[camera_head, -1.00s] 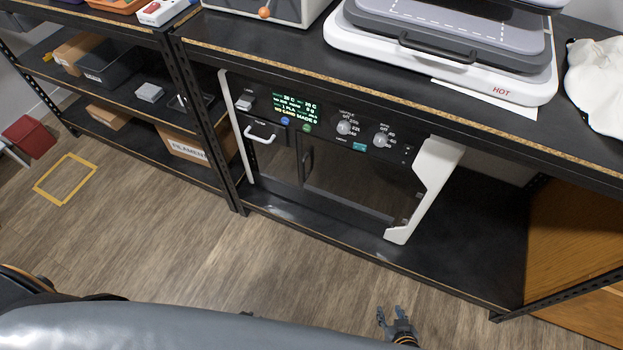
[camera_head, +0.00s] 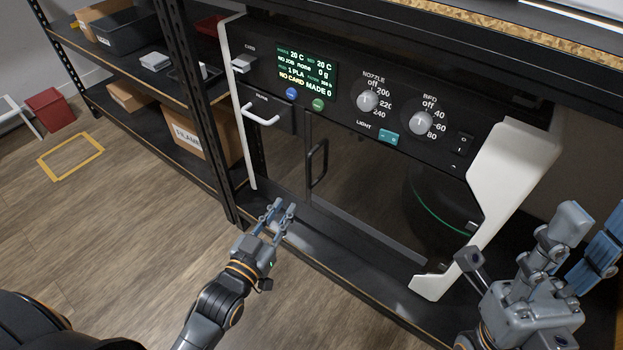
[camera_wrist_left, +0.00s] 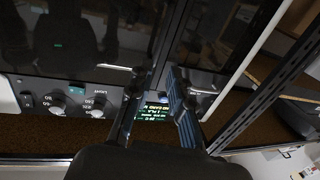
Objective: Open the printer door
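The printer (camera_head: 345,130) is a dark cabinet with white side panels and a lit display. Its door (camera_head: 365,185) is dark glass and looks shut. A black upright handle (camera_head: 317,162) is near the door's left edge. My left gripper (camera_head: 281,209) is open, below and left of the handle and apart from it in the head view. In the left wrist view its two fingers (camera_wrist_left: 153,92) are spread, with the printer's display between and beyond them. My right gripper (camera_head: 535,238) is open at the lower right, in front of the printer's right white panel.
A white drawer handle (camera_head: 261,115) juts out above and left of the door handle. A black shelf post (camera_head: 205,110) stands left of the printer. The shelf edge (camera_head: 350,270) runs below the door. The wood floor (camera_head: 120,220) at left is clear around a yellow taped square.

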